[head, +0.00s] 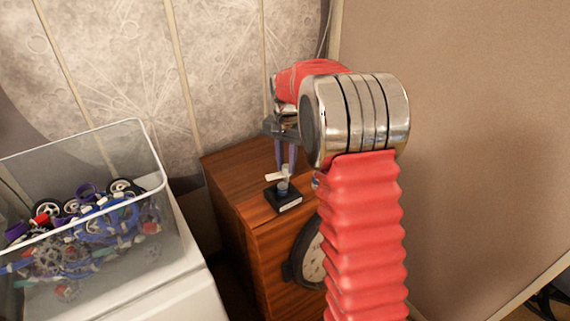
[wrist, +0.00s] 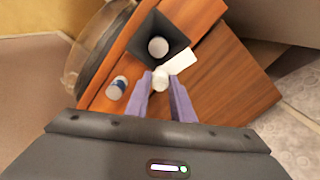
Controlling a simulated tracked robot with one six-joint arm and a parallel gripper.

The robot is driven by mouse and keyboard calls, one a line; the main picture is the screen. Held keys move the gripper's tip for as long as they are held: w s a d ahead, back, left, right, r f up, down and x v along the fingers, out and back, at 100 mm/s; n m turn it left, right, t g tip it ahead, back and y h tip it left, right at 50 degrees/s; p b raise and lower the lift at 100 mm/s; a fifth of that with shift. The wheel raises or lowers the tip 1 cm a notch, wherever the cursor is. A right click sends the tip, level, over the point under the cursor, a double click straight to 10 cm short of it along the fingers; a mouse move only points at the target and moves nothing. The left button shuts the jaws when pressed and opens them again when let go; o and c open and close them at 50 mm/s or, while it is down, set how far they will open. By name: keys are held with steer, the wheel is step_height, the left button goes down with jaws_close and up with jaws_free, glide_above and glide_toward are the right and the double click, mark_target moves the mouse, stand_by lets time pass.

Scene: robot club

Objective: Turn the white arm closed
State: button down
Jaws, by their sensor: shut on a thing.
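The white arm (head: 273,177) is a small flat lever on top of a short blue-and-white post above a black block (head: 289,206) on the wooden cabinet. In the wrist view the white arm (wrist: 182,62) points up and to the right from a round white hub (wrist: 161,82). A pale disc (wrist: 158,47) shows on the black block (wrist: 178,36). My gripper (head: 285,167) points down from above, its purple fingers at the hub. In the wrist view my gripper (wrist: 161,78) is shut on the hub end of the white arm. The fingers partly hide the post.
The wooden cabinet (head: 228,175) has a round dial (head: 311,262) on its front. A small white-and-blue can (wrist: 117,87) stands beside the block on the cabinet. A clear bin (head: 85,160) of parts sits on a white surface at left. Walls stand behind and at right.

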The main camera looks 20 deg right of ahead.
steer(key=n, duration=0.6)
steer(key=shift+d+n, duration=0.1)
steer(key=shift+n, duration=0.2)
steer(key=n, duration=0.5)
stand_by(0.4)
steer(key=c, duration=1.5)
jaws_free()
steer(key=shift+c, duration=0.2)
steer(key=shift+r, duration=0.1)
step_height(320, 180, up, 14)
steer(key=shift+f, duration=0.2)
